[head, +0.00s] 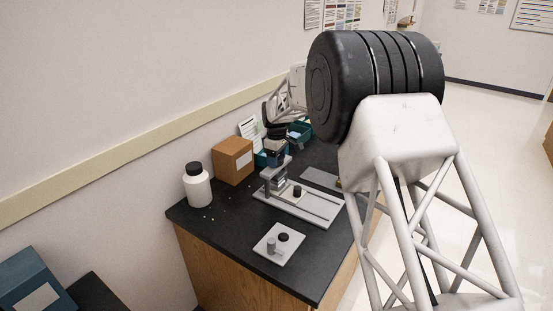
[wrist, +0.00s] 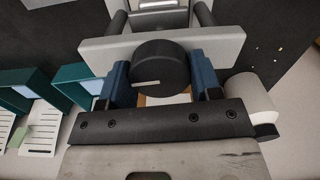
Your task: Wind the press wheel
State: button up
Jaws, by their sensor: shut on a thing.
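The press wheel (wrist: 160,70) is a black round knob with a white line mark, seen at the middle of the wrist view. It sits on top of the press's grey crossbar (wrist: 224,47). My gripper (wrist: 162,75) has its blue fingers on both sides of the wheel and is shut on it. The white line points to the left in the wrist view. In the head view the press (head: 275,183) stands on a light base with rails, and my gripper (head: 277,146) is above it. The wheel is mostly hidden there.
A white bottle (head: 198,188) and a brown box (head: 232,161) stand left of the press. Teal bins (wrist: 83,86) are nearby. A small plate with pegs (head: 279,244) lies in front, and a black cylinder (head: 297,191) is on the press base.

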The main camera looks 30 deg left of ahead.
dwell(0.3)
jog(key=o, duration=0.9)
jog(key=shift+o, duration=0.2)
jog(key=shift+r, duration=0.1)
jog(key=shift+r, duration=3.85)
